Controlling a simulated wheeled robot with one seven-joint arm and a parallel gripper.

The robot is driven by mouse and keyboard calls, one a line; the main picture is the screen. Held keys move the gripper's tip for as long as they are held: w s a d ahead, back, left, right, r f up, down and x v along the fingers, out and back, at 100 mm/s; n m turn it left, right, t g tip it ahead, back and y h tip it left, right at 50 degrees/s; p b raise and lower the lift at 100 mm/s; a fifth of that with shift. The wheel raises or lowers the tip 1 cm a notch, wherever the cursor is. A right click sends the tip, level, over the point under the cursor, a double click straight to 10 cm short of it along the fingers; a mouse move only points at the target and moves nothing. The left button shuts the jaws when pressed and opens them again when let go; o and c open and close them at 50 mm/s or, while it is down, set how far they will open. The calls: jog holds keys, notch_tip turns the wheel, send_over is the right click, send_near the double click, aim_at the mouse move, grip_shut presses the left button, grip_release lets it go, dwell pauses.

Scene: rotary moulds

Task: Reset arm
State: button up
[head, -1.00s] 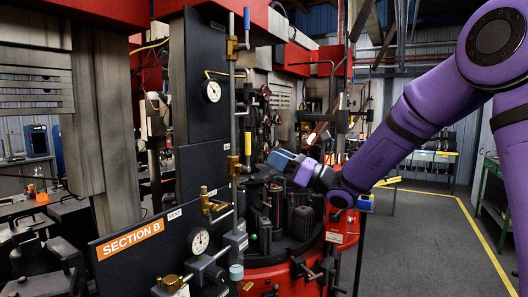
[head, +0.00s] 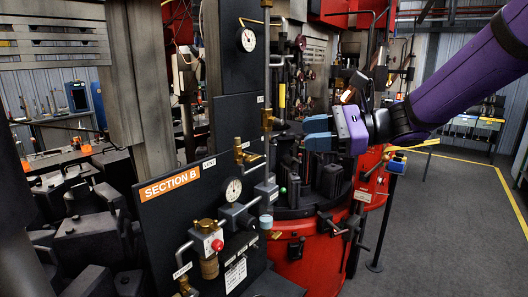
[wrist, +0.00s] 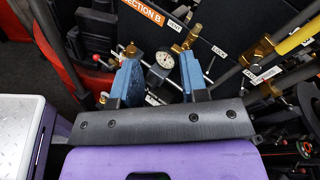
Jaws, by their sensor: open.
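My gripper (head: 318,133) is at the end of my purple arm, in the middle right of the head view. Its blue fingers point left, above the black mould blocks (head: 333,180) on the red rotary machine (head: 309,262). In the wrist view my gripper (wrist: 161,75) shows two blue fingers spread apart with nothing between them. Beyond the fingertips is the black Section B panel (head: 167,225) with a round white gauge (wrist: 165,60). The fingers appear apart from the panel.
Brass valves and pipes (head: 246,155) stand on the panel, left of my gripper. Dark mould parts (head: 90,230) fill the lower left. A blue box on a post (head: 397,165) stands right of the machine. Grey floor (head: 450,215) at right is clear.

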jog(key=s+d+f+n+h, duration=0.2)
jog(key=s+d+n+h, duration=0.15)
jog(key=s, duration=0.35)
jog(key=s+d+f+n+h, duration=0.2)
jog(key=s+n+h, duration=0.25)
jog(key=s, duration=0.25)
jog(key=s+d+n+t+h, duration=0.3)
jog(key=s+d+n+h, duration=0.3)
jog(key=d, duration=0.8)
jog(key=shift+s+f+h, duration=0.35)
jog(key=shift+s+h, duration=0.75)
jog(key=shift+s, duration=0.05)
